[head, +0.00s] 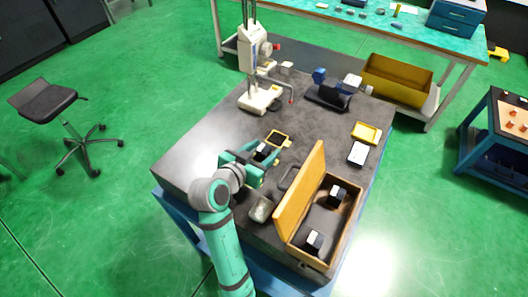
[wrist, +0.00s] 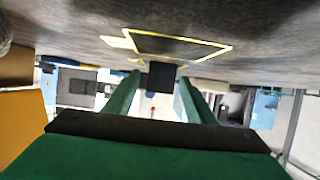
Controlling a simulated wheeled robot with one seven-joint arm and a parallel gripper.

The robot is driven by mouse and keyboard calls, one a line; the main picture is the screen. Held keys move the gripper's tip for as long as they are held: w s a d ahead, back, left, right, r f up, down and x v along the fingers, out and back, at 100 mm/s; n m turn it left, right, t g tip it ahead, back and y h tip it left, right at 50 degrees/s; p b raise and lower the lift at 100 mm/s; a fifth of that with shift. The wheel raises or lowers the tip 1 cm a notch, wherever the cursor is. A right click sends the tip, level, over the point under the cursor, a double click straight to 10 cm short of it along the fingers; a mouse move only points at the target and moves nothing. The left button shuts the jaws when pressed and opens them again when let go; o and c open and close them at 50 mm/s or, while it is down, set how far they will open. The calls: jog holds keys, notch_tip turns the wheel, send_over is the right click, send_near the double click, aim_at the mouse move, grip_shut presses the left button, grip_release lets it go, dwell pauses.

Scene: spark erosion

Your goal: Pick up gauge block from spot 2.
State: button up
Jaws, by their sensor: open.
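My gripper (head: 262,152) is low over the dark-topped table, its green fingers apart. Just beyond its tips in the head view lies a yellow-bordered dark square (head: 277,139), with a small yellow tab at its side. The wrist view, where the tabletop appears at the top, shows the same outlined square (wrist: 180,46). A small dark block (wrist: 161,75), probably the gauge block, stands at the square's edge and appears between the open fingers (wrist: 160,88). Contact with the fingers cannot be made out. The spot's number is not readable, and the block is hard to separate from the gripper in the head view.
An open wooden case (head: 299,200) with two dark-and-white blocks stands right of my arm, its lid upright. A white stand (head: 258,98) is at the back left. A yellow tray (head: 366,132) and a black holder (head: 328,97) lie right. The table's left part is clear.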

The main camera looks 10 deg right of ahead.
jog(key=shift+c, duration=0.6)
grip_shut()
